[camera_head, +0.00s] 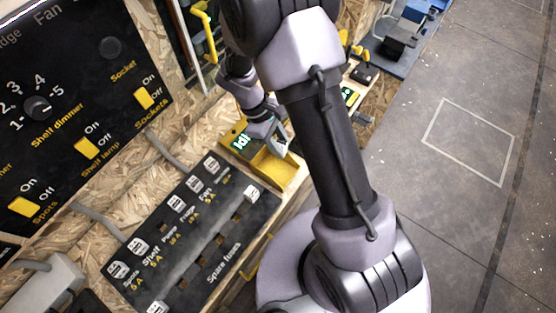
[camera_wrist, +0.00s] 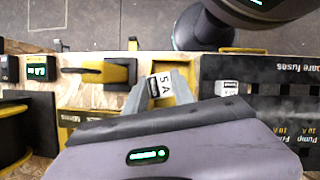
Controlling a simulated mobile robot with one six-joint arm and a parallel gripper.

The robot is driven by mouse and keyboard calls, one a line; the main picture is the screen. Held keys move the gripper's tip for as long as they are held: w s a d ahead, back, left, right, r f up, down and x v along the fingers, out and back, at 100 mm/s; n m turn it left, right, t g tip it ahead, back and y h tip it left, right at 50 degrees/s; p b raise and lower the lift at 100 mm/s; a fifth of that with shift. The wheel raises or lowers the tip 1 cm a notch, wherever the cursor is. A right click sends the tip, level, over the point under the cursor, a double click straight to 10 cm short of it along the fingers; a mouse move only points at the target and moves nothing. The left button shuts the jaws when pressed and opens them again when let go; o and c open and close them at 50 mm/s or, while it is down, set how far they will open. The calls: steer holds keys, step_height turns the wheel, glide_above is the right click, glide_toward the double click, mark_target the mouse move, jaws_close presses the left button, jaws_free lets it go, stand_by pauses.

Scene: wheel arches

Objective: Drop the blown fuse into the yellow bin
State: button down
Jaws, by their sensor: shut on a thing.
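My gripper (camera_head: 277,136) reaches over the yellow bin (camera_head: 273,170) on the ledge. In the wrist view its two grey fingers (camera_wrist: 163,84) are shut on a white fuse (camera_wrist: 163,83) marked 5 A. The yellow bin shows behind and beside the fingers in the wrist view (camera_wrist: 182,88). The fuse appears above the bin; its exact height is hard to tell. In the head view I cannot make out the fuse, and the fingers cover part of the bin.
A dark fuse panel (camera_head: 190,240) with several white fuses and a spare-fuses row lies beside the bin. A green display (camera_head: 240,142) sits at the bin's back left. The switch board (camera_head: 70,110) stands on the wall. Open floor (camera_head: 430,200) lies right.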

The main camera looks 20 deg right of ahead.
step_height(320, 180, down, 6)
steer(key=b, duration=0.5)
steer(key=shift+s+d+f+b, duration=0.1)
steer(key=shift+f+b, duration=0.1)
steer(key=shift+b, duration=0.1)
steer(key=shift+r, duration=0.15)
steer(key=c, duration=1)
jaws_free()
steer(key=shift+o, duration=0.2)
steer(key=p+v, duration=0.7)
steer(key=v, duration=1)
steer(key=shift+r, duration=0.15)
steer(key=shift+r, duration=0.1)
steer(key=s+d+r+m+t+y+b, duration=0.1)
steer(key=s+r+m+t+y, duration=0.15)
steer(key=r, duration=0.35)
steer(key=s+r+m+t+y+b, duration=0.1)
steer(key=s+r+m, duration=0.3)
steer(key=r, duration=0.3)
steer(key=s+r+m+t+y, duration=0.2)
steer(key=s+m+t, duration=0.3)
steer(key=s+m, duration=0.3)
steer(key=s+r+b, duration=0.1)
steer(key=s, duration=0.1)
steer(key=shift+s+r, duration=0.3)
steer(key=shift+r, duration=0.05)
